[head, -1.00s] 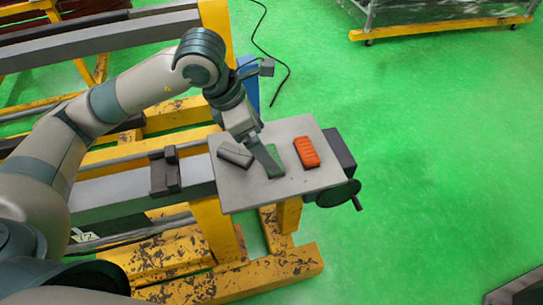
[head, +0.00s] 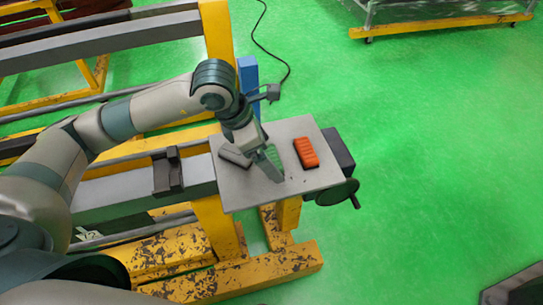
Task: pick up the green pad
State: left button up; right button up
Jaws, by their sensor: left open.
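The green pad (head: 274,156) lies on the grey plate (head: 245,195), between a dark grey pad and an orange pad. My left gripper (head: 270,166) comes down from the upper left over the green pad and hides part of it. Its jaws are open, with the fingertips close to the pad. I cannot tell whether they touch it. My right gripper is not in view.
The orange pad (head: 306,153) sits to the right and the dark grey pad (head: 234,156) to the left on the plate. A dark handwheel (head: 338,193) juts from the plate's right side. A yellow frame (head: 215,225) stands below.

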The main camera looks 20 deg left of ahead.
pick_arm(q)
jog(key=shift+d+f, duration=0.1)
jog(key=shift+f, duration=0.2)
jog(key=shift+w, duration=0.1)
jog(key=c, duration=1.2)
jog(key=shift+o, duration=0.2)
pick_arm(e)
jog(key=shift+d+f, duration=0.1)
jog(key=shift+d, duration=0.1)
pick_arm(q)
jog(key=shift+r, duration=0.1)
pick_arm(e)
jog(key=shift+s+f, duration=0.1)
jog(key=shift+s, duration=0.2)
